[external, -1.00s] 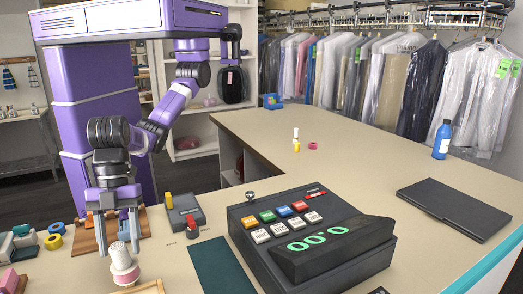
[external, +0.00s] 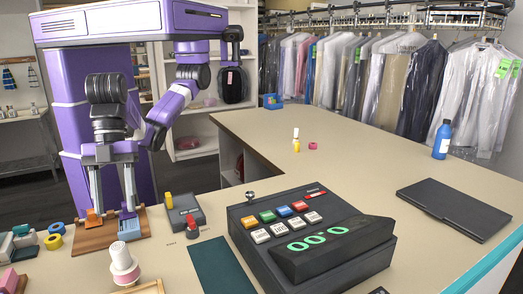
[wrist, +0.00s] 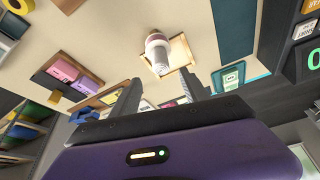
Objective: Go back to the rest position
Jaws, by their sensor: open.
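My gripper (external: 112,209) is open and empty in the external view, its two fingers spread and pointing down above or near a wooden tray (external: 90,245) with an orange piece and a blue piece. In the wrist view my gripper (wrist: 160,100) shows its two fingers apart with nothing held between them. A white spool with a pink band (external: 124,264) stands upright on the counter in front of the gripper, apart from it. The spool (wrist: 157,50) also shows in the wrist view beyond the fingertips, by a wooden-framed tray (wrist: 181,50).
A dark cash register (external: 310,240) stands on the counter (external: 245,125) right of the gripper. A small grey device (external: 186,213) and a red-topped piece (external: 192,228) stand between them. The counter beyond the register is largely clear.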

